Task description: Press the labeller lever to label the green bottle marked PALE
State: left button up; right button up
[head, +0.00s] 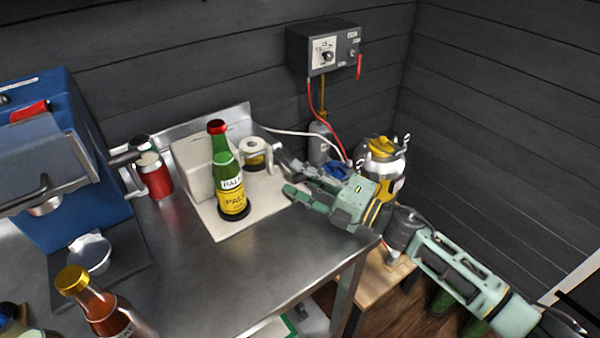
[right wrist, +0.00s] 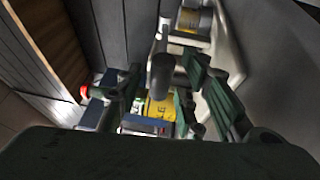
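The green bottle (head: 222,165) stands upright on the labeller's pale base (head: 232,228), with a red cap and a yellow PALE label facing me. The labeller's pale body (head: 193,165) is behind it, and a label roll (head: 255,155) sits to its right, also visible in the right wrist view (right wrist: 192,20). My right gripper (head: 287,172) is right of the bottle, apart from it, with its fingers spread. In the right wrist view the dark lever handle (right wrist: 161,76) appears between the open fingers; I cannot tell whether they touch it. My left gripper is out of view.
A blue machine (head: 60,140) stands at the left, with a red can (head: 155,177) beside it. An amber bottle (head: 100,305) with a gold cap is at the front left. A metal canister (head: 385,155) and a wall control box (head: 325,48) are at the right. The front middle of the counter (head: 235,285) is clear.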

jog(key=shift+w+a, duration=0.15)
jog(key=shift+a, duration=0.1)
grip_shut()
dwell(0.5)
